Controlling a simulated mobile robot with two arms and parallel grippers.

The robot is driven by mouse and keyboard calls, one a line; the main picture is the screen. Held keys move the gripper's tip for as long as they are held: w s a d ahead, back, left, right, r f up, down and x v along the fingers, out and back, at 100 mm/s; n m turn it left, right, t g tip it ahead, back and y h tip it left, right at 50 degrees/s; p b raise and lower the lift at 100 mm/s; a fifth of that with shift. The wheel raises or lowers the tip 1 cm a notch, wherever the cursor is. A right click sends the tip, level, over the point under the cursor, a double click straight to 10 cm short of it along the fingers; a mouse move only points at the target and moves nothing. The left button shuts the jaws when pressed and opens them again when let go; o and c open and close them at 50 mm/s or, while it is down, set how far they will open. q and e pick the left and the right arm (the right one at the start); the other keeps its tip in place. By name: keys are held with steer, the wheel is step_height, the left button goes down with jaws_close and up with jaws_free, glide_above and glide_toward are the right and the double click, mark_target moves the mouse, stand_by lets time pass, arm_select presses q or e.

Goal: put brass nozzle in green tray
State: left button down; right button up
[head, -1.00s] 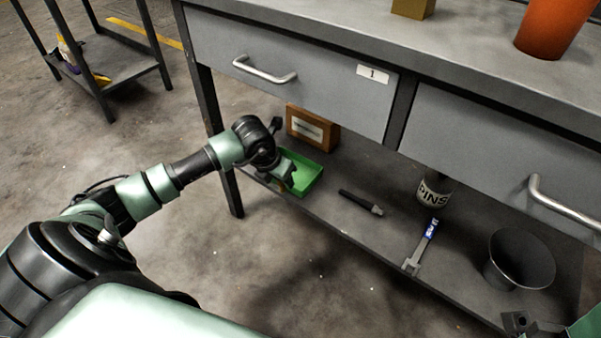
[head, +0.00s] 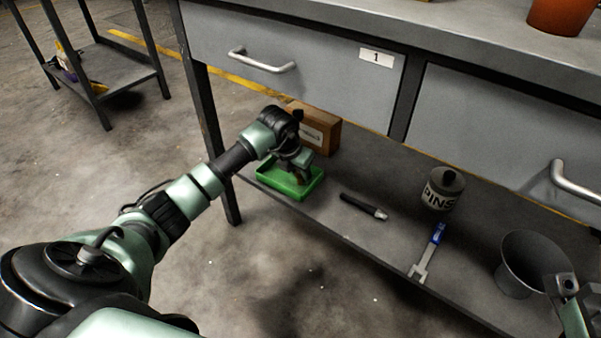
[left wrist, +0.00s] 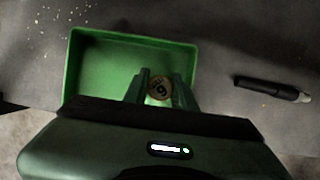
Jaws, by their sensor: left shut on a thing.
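The green tray (head: 268,178) sits on the lower shelf, below the left drawer. It also shows in the left wrist view (left wrist: 92,72), with bare floor in its left part. My left gripper (head: 302,176) is over the tray's right part. In the left wrist view my left gripper (left wrist: 156,88) is shut on a small round brass piece, the brass nozzle (left wrist: 158,88), seen end-on between the fingers. I cannot tell whether the nozzle touches the tray floor. My right gripper (head: 565,284) shows only partly at the right edge, near a dark cup.
On the lower shelf are a wooden box (head: 322,132) behind the tray, a black marker-like tool (head: 362,206), a PINS canister (head: 441,190), a blue-and-grey wrench-like tool (head: 428,252) and the dark flared cup (head: 530,262). The drawers (head: 300,75) hang above the shelf.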

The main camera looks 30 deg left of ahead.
arm_select(q)
steer(key=c, duration=1.1)
jaws_free()
steer(key=shift+f, duration=0.1)
steer(key=shift+c, duration=0.2)
